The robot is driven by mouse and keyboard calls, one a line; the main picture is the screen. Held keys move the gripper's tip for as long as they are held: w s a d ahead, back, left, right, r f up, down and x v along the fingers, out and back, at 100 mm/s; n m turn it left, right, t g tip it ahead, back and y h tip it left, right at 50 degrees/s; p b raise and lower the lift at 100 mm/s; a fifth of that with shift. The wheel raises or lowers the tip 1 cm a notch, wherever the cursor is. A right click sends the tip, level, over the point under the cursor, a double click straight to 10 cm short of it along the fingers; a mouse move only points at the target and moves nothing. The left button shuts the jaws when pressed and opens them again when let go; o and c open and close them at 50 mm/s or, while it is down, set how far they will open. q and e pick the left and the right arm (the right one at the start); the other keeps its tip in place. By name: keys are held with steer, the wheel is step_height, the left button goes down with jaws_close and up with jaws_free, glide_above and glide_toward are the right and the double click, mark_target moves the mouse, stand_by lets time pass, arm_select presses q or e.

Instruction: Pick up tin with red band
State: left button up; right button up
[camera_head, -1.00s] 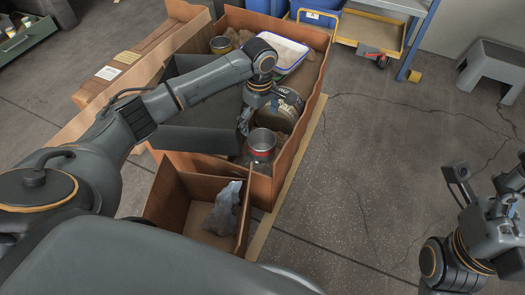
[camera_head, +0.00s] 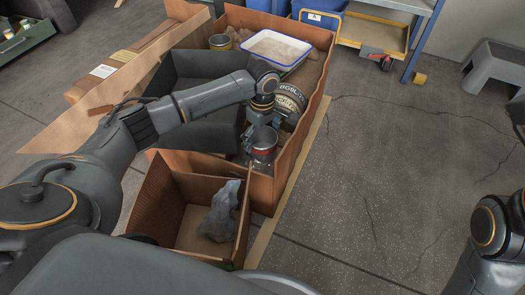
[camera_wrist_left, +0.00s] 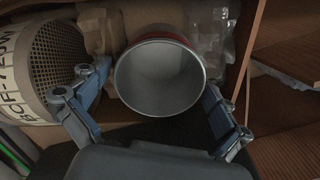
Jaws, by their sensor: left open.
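The tin with the red band (camera_head: 262,153) stands in the long brown box, at its near right end. In the left wrist view the open-topped, empty silver tin (camera_wrist_left: 158,80) shows its red band at the far rim. My left gripper (camera_wrist_left: 150,88) is open, with one finger on each side of the tin; I cannot tell whether they touch it. In the head view my left gripper (camera_head: 255,130) is at the tin and partly covers it. Of my right arm, a link shows at the right edge, with perhaps a sliver of its gripper (camera_head: 518,112).
A round lettered container (camera_head: 290,103) stands close to the tin, and shows beside the left finger in the wrist view (camera_wrist_left: 50,60). A white tray (camera_head: 276,47) and another can (camera_head: 220,42) are farther back. A small box (camera_head: 185,228) holds a grey crumpled bag (camera_head: 220,212).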

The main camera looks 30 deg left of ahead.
arm_select(q)
steer(key=c, duration=1.2)
steer(key=shift+o, duration=0.2)
